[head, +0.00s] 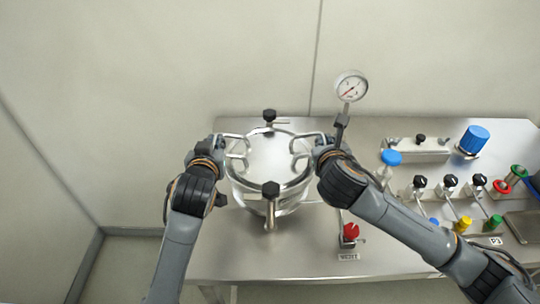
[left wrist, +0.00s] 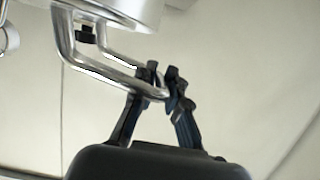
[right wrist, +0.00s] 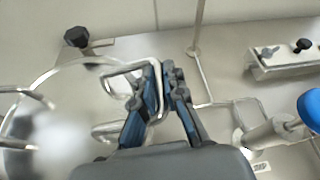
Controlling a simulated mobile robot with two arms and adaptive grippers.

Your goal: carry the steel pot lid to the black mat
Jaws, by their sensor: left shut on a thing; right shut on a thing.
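The steel pot lid (head: 272,155) is a shiny round disc with wire loop handles on both sides. It is over the steel pot (head: 285,206); I cannot tell whether it rests on the rim or is slightly above it. My left gripper (head: 222,145) is shut on the left loop handle, seen closely in the left wrist view (left wrist: 150,90). My right gripper (head: 325,146) is shut on the right loop handle, also in the right wrist view (right wrist: 162,85). No black mat shows in these frames.
Black-knobbed clamps stand at the pot's back (head: 269,115) and front (head: 271,189). A pressure gauge (head: 351,86) rises behind my right gripper. A red-knobbed valve (head: 350,231), several valves and a blue cap (head: 473,139) are at right. The steel bench (head: 240,262) is bare at front left.

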